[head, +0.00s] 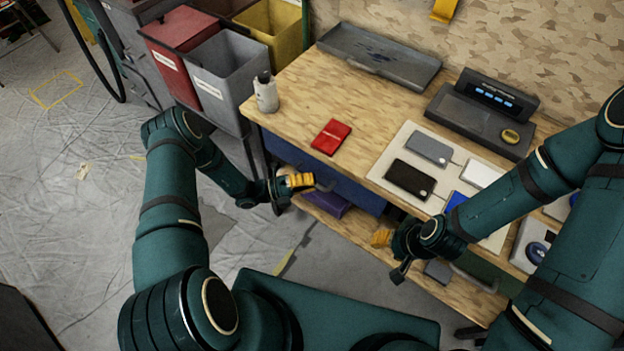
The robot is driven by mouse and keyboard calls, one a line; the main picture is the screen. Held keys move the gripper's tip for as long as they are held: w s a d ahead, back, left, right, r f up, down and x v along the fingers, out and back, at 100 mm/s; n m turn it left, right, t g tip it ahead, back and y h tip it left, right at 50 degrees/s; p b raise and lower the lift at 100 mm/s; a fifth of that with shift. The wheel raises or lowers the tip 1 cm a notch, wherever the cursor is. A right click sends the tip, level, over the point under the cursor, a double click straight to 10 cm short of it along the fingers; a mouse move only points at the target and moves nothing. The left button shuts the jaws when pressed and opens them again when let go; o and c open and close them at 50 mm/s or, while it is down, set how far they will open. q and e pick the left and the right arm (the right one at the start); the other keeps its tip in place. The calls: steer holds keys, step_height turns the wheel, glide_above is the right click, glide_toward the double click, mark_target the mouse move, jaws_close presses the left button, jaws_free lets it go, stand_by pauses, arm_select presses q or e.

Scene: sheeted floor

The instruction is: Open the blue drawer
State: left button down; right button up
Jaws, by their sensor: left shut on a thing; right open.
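The blue drawer (340,183) is under the wooden workbench top, at the left part of its front. It looks closed or nearly so; I cannot tell exactly. My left gripper (308,184) is at the drawer's front, shut on its dark handle (325,187). My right gripper (384,252) is open and empty, in front of the bench and to the right of the blue drawer.
The workbench (290,98) holds a red pouch (331,137), a spray bottle (265,92), a grey tray (380,55) and phones on a pale mat (383,164). A purple thing (330,205) lies on the lower shelf. Bins (220,82) stand at the left.

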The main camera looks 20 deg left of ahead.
arm_select(q)
steer(key=s+a, duration=0.4)
steer(key=s, duration=0.7)
steer(key=s+a, duration=0.3)
steer(key=s, duration=0.8)
steer(key=shift+a, duration=0.35)
steer(key=c, duration=1)
jaws_free()
steer(key=shift+w, duration=0.1)
steer(key=shift+a, duration=0.1)
steer(key=v, duration=1.1)
steer(key=shift+s+a, duration=0.2)
steer(key=shift+a, duration=0.15)
steer(key=shift+f, duration=0.1)
